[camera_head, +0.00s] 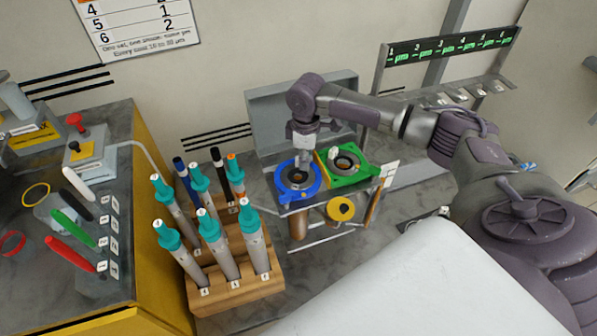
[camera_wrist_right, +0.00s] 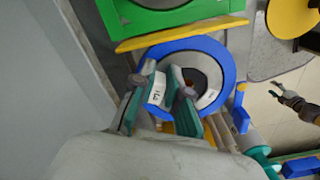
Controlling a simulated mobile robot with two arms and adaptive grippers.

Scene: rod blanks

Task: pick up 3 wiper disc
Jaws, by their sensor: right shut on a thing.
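My right gripper (camera_head: 302,162) points down over the blue ring fixture (camera_head: 283,190). In the right wrist view the two teal-padded fingers (camera_wrist_right: 172,90) are close together, above the grey centre of the blue ring (camera_wrist_right: 215,52). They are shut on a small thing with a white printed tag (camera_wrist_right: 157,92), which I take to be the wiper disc. The fingers hide most of it, and I cannot tell whether it touches the fixture. A second pale tag (camera_wrist_right: 207,98) lies on the grey ring.
A green fixture (camera_head: 362,177) stands right beside the blue one, with a yellow ring (camera_head: 340,208) hanging below. A wooden rack (camera_head: 235,290) holds several teal-capped tubes on the left. A grey metal box (camera_head: 262,108) stands behind. Tall tubes limit room left of the gripper.

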